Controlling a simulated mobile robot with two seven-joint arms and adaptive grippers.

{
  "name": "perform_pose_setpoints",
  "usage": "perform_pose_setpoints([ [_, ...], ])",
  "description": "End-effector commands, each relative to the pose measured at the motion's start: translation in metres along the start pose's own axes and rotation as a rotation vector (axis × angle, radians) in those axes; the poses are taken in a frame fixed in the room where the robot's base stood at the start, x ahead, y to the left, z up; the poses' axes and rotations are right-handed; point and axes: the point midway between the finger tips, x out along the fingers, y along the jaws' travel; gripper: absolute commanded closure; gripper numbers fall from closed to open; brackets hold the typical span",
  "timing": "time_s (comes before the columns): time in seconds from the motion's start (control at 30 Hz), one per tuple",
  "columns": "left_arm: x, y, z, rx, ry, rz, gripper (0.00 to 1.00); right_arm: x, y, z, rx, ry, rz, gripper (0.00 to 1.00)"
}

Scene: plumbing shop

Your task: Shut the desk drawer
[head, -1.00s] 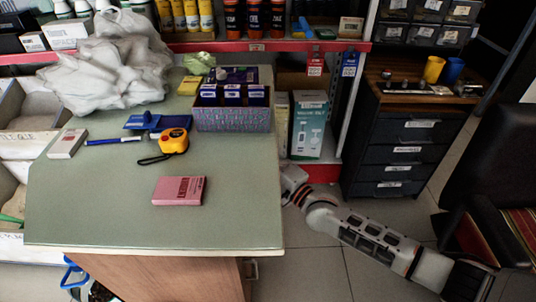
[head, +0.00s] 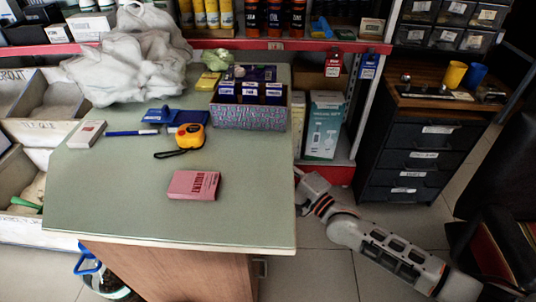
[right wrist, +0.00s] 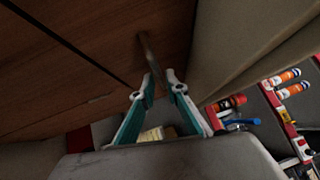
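The desk (head: 130,200) has a green top and brown wooden sides. A metal handle (head: 262,268) sticks out past its right side, low in the head view. In the right wrist view, wooden panels with dark gaps between them fill the left, and a bar-like handle (right wrist: 149,55) stands out from one. My right gripper (right wrist: 161,82) has its teal fingers apart, with the tips close to that handle; contact cannot be told. In the head view my right arm reaches in from the lower right, its gripper end partly hidden by the desk. How far the drawer is out cannot be told. My left gripper is not in view.
On the desk are a pink box (head: 194,185), a yellow tape measure (head: 187,138), a patterned box (head: 248,115) and white bags (head: 130,60). A dark drawer cabinet (head: 420,155) and a dark chair (head: 505,190) stand at the right. Tiled floor shows between desk and chair.

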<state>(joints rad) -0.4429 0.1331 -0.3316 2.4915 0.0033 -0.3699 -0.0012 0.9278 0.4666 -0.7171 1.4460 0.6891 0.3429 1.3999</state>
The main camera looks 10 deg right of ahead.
Motion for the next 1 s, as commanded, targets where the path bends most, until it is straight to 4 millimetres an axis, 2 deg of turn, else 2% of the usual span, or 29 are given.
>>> perform_pose_setpoints([
  [0.03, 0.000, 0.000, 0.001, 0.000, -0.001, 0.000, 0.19, -0.013, 0.002, 0.000, 0.001, 0.000, 0.004, 0.86],
  [0.2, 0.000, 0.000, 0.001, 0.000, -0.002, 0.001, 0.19, -0.048, 0.003, -0.001, 0.001, 0.002, 0.005, 0.86],
  [0.4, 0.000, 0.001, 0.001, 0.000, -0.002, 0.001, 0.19, -0.076, 0.002, -0.001, 0.002, 0.002, 0.004, 0.86],
  [0.6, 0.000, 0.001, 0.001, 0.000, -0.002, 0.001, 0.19, -0.086, 0.001, -0.001, 0.000, 0.002, 0.003, 0.86],
  [1.0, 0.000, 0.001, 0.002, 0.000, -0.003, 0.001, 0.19, -0.086, 0.002, -0.001, 0.001, 0.002, 0.003, 0.86],
])
